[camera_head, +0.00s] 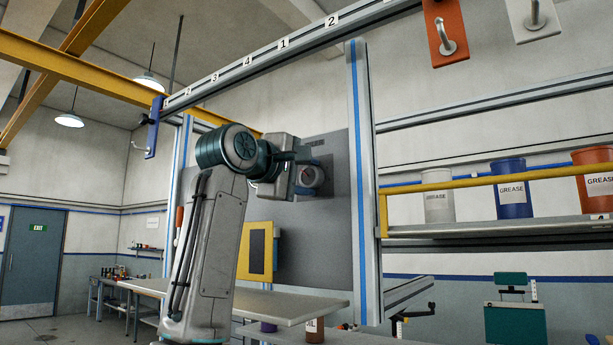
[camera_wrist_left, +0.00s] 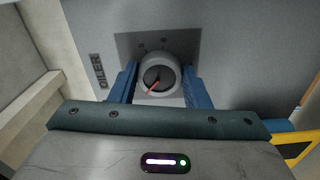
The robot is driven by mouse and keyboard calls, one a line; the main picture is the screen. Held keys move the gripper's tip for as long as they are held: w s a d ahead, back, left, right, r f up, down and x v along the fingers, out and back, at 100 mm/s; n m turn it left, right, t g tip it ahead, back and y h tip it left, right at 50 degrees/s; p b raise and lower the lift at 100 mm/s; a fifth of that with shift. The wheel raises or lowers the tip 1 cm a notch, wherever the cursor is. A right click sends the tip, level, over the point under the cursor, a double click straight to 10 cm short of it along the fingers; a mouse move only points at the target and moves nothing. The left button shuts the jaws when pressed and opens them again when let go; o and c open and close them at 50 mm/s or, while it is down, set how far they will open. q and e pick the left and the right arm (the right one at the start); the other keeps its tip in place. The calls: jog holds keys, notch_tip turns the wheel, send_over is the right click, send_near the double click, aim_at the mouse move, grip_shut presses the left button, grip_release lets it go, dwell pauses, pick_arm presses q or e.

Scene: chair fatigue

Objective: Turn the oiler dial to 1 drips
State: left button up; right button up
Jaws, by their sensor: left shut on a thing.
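The oiler dial (camera_head: 314,176) is a round grey knob on a dark panel. In the left wrist view the dial (camera_wrist_left: 158,72) shows a dark face and a red pointer slanting to the lower left. My left gripper (camera_head: 300,178) reaches the dial from the left in the head view. In the left wrist view the blue fingers of my left gripper (camera_wrist_left: 161,88) stand on both sides of the dial, shut on it. My right gripper is not in view.
An OILER label (camera_wrist_left: 98,71) is beside the dial plate. A yellow-framed box (camera_head: 257,251) hangs low on the panel. A metal post (camera_head: 363,180) stands right of the panel. Grease buckets (camera_head: 513,187) stand on the right shelf. A bench top (camera_head: 290,304) is below.

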pick_arm(q)
jog(key=n, duration=0.3)
jog(key=shift+n, duration=0.4)
jog(key=n, duration=0.3)
jog(key=shift+w+n+p, duration=0.1)
jog(key=shift+n+p, duration=0.2)
jog(key=shift+n, duration=1.3)
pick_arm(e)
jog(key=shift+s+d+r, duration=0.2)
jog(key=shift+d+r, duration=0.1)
pick_arm(q)
jog(key=shift+f+n, duration=0.15)
jog(key=shift+n, duration=0.15)
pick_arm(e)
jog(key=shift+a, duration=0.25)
pick_arm(q)
jog(key=o, duration=1)
jog(key=shift+a, duration=0.1)
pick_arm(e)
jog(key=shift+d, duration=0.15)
